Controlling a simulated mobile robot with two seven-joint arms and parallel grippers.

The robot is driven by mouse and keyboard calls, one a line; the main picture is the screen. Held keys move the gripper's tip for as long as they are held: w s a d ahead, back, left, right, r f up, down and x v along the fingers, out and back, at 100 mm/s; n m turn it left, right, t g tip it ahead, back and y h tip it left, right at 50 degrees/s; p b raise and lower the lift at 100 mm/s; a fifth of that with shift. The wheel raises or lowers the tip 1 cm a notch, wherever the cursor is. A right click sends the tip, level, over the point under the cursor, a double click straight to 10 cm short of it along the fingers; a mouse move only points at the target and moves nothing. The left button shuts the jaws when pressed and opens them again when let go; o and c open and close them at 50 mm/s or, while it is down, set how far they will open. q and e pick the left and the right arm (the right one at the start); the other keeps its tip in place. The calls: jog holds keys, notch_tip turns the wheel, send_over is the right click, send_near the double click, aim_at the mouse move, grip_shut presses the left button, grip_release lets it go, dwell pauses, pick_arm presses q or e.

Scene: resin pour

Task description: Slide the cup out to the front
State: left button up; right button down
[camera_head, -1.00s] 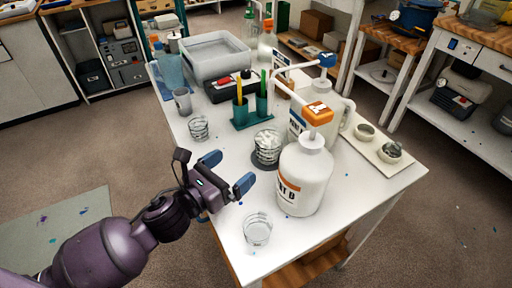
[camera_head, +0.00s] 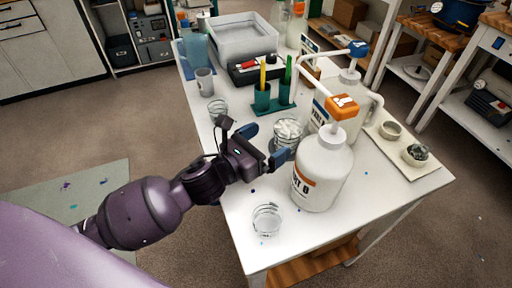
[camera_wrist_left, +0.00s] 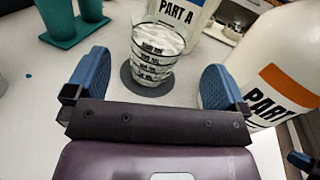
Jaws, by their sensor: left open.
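The clear cup with black printed markings (camera_wrist_left: 155,55) holds whitish contents and stands upright on a dark round coaster (camera_wrist_left: 147,84) in the left wrist view. In the head view the cup (camera_head: 288,132) is beside the Part B bottle, just beyond my left gripper (camera_head: 264,145). The left gripper is open and empty, its two blue fingers (camera_wrist_left: 150,82) pointing toward the cup on either side of it. I cannot tell that either finger touches the cup. In the head view a finger hides part of the coaster. My right gripper is not in the head view.
The white Part B bottle (camera_head: 322,172) with an orange pump stands close right of the cup. The Part A bottle (camera_head: 345,98) is behind it. A teal holder (camera_head: 271,106) stands behind the cup. An empty clear cup (camera_head: 267,220) is at the front, with clear tabletop around it.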

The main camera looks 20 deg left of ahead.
aim_at(279, 134)
pick_arm(q)
jog(key=shift+b+x, duration=0.45)
jog(key=shift+x, duration=3.15)
jog(key=shift+s, duration=0.1)
jog(key=c, duration=0.9)
